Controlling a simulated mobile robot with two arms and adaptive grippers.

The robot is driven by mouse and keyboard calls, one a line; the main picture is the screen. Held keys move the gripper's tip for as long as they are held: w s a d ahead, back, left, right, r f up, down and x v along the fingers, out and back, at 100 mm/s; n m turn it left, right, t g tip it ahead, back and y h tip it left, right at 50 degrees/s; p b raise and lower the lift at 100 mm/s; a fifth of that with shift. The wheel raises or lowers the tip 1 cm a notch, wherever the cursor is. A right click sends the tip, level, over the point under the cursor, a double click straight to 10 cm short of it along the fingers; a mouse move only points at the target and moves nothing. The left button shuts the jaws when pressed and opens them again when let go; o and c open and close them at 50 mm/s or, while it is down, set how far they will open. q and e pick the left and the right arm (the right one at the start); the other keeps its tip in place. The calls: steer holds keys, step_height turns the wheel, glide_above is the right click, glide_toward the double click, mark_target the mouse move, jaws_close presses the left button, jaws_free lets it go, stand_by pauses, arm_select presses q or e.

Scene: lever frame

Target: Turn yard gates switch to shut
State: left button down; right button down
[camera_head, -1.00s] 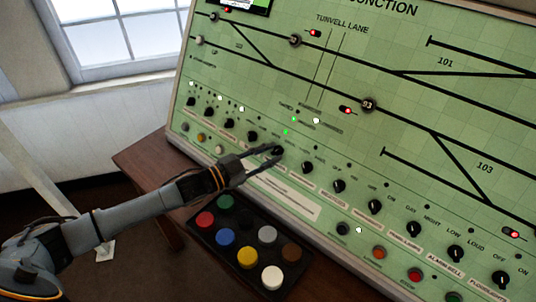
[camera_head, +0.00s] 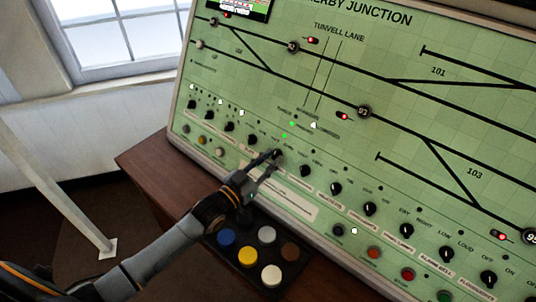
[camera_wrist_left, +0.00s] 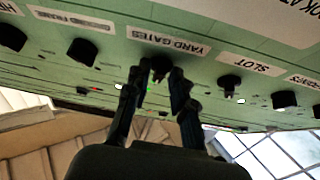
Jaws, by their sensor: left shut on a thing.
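The knob's exact pointing direction cannot be told. My right gripper is not in view.
Similar black knobs stand close on both sides, such as the one by "SLOT" (camera_wrist_left: 229,84) and another (camera_wrist_left: 82,51). A black box with coloured round buttons (camera_head: 247,256) lies on the brown desk (camera_head: 150,165) under my left arm.

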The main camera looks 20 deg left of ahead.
arm_select(q)
steer(key=n+y+p, duration=0.1)
steer(key=n, duration=0.1)
steer(key=n+y+p, duration=0.2)
steer(key=n, duration=0.1)
steer(key=n+t+y+p, duration=0.1)
steer(key=n, duration=0.1)
steer(key=shift+s+d+r+n+p, duration=0.1)
steer(key=shift+d+r+n+p, duration=0.2)
steer(key=shift+d+r, duration=0.1)
steer(key=shift+d+f+n+y+p, duration=0.1)
steer(key=shift+n+y+p, duration=1.05)
steer(key=shift+n, duration=0.55)
steer(key=shift+y, duration=0.25)
steer(key=shift+s, duration=0.1)
